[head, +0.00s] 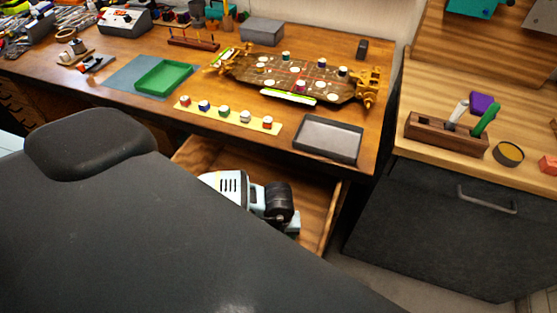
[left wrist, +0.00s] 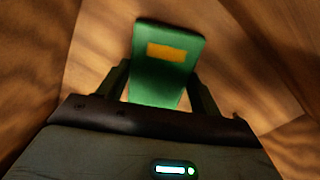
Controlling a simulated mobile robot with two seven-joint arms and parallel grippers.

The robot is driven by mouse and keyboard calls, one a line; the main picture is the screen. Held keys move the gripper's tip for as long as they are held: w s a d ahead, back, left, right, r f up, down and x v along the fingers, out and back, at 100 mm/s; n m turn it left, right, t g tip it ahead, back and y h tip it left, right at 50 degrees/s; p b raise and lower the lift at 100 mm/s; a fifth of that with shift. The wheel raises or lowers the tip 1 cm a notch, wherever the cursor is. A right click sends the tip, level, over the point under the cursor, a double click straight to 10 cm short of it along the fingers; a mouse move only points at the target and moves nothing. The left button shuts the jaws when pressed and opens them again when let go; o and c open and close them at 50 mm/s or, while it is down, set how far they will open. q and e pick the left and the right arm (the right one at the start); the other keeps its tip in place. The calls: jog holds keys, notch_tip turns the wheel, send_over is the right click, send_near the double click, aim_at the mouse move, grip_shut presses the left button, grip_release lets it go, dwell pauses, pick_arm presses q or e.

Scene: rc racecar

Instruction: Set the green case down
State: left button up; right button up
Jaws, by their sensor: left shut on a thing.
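The green case (left wrist: 165,78), with an orange label on its face, is between the fingers of my left gripper (left wrist: 160,88) in the left wrist view. The gripper is shut on it. Wooden surfaces surround the case there, and I cannot tell whether it touches the wood below. In the head view, a white and black part of my left arm reaches into the open wooden drawer (head: 316,213). The case and the left fingertips are hidden in that view. My right gripper is not in view.
Above the drawer, the workbench (head: 225,125) bears a green tray (head: 164,77), a grey tray (head: 328,138), a chassis board (head: 295,80) and a strip of small pots (head: 228,114). A dark cabinet (head: 450,225) stands right of the drawer.

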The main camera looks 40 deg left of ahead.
pick_arm(q)
jog(key=shift+f, duration=0.5)
jog(key=shift+f, duration=0.1)
jog(key=shift+f, duration=0.15)
jog(key=o, duration=1)
jog(key=shift+o, duration=0.2)
